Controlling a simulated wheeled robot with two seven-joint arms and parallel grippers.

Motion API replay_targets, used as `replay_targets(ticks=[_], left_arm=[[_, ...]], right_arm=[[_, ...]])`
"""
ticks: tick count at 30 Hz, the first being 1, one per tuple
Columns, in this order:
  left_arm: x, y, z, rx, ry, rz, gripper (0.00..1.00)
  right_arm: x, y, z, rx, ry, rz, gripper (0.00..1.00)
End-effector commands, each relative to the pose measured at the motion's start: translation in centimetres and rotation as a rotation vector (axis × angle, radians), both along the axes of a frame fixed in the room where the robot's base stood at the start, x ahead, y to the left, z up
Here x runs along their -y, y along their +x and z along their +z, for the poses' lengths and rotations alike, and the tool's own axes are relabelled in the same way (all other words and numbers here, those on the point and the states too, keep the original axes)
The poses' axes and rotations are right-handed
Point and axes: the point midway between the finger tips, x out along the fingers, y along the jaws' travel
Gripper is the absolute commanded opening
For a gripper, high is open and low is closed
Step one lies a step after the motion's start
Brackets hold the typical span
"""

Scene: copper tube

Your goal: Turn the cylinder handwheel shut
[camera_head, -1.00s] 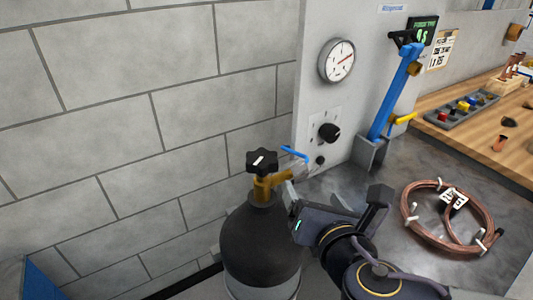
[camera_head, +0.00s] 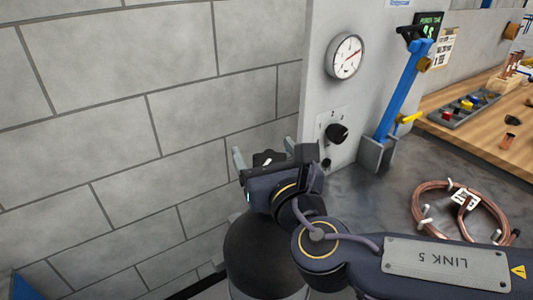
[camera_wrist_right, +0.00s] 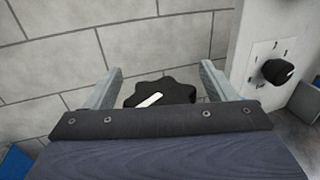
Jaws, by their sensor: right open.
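The black lobed cylinder handwheel (camera_head: 267,158) shows partly in the head view behind my right gripper (camera_head: 266,153). In the right wrist view the handwheel (camera_wrist_right: 160,94), with a white mark on its top, lies between the two fingers of my right gripper (camera_wrist_right: 161,80). The fingers are apart, one on each side of it, and I cannot tell whether either touches it. The dark gas cylinder (camera_head: 262,250) stands below; my gripper and wrist hide its brass valve. My left gripper is in neither view.
A grey panel with a round gauge (camera_head: 344,56) and a black knob (camera_head: 336,133) stands right of the cylinder. A blue lever (camera_head: 397,95) and a copper tube coil (camera_head: 432,190) are further right. A block wall (camera_head: 120,120) is behind and left.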

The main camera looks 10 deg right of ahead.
Motion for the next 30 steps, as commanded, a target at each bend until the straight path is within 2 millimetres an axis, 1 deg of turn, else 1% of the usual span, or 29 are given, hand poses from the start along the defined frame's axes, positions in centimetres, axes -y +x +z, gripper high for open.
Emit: replay_targets(ticks=[4,5,12,15,23,30], left_arm=[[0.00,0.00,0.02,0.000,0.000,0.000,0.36],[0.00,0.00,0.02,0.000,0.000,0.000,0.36],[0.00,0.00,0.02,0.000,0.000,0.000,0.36],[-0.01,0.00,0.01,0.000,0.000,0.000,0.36],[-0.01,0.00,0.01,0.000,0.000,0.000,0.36],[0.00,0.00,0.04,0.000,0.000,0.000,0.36]], right_arm=[[0.01,-0.01,0.02,0.000,0.001,0.000,0.78],[0.01,-0.02,0.02,0.000,0.001,0.000,0.75],[0.01,-0.04,0.02,0.000,0.001,0.000,0.44],[0.01,-0.04,0.02,0.000,0.001,0.000,0.33],[0.01,-0.02,0.00,0.000,-0.001,-0.029,0.33],[0.18,0.03,-0.03,-0.001,-0.003,-0.155,0.33]])
